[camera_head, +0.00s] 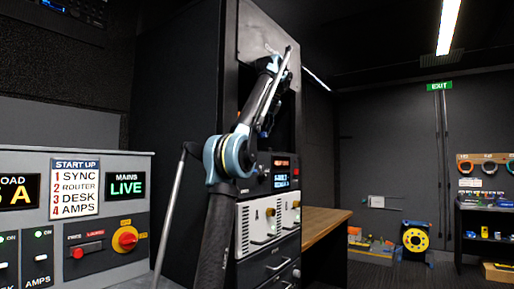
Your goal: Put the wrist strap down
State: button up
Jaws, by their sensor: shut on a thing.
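My arm (228,158) rises from the bottom of the head view and bends at a blue-and-grey joint in front of the equipment rack. Its upper links reach up and to the right, against the rack's open bay. I cannot make out my gripper's fingers; the end of the arm is hidden among or behind these links. I cannot make out the wrist strap in this view either.
A black rack (180,120) holds lit displays and white amp units (258,221). A control panel (60,215) with a red rotary switch (127,239) stands left. A wooden bench top (322,222) extends right. A yellow cable reel (416,239) and a shelf (487,203) stand farther back.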

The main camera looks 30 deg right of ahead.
jog(key=shift+f, duration=2.8)
jog(key=shift+c, duration=0.2)
jog(key=shift+w+f, duration=0.15)
jog(key=shift+f, duration=0.2)
jog(key=shift+o, duration=0.2)
jog(key=shift+f, duration=0.2)
jog(key=o, duration=1)
jog(key=shift+f, duration=0.1)
jog(key=shift+c, duration=0.2)
jog(key=shift+r, duration=0.2)
jog(key=shift+r, duration=0.3)
jog(key=shift+v, duration=3.55)
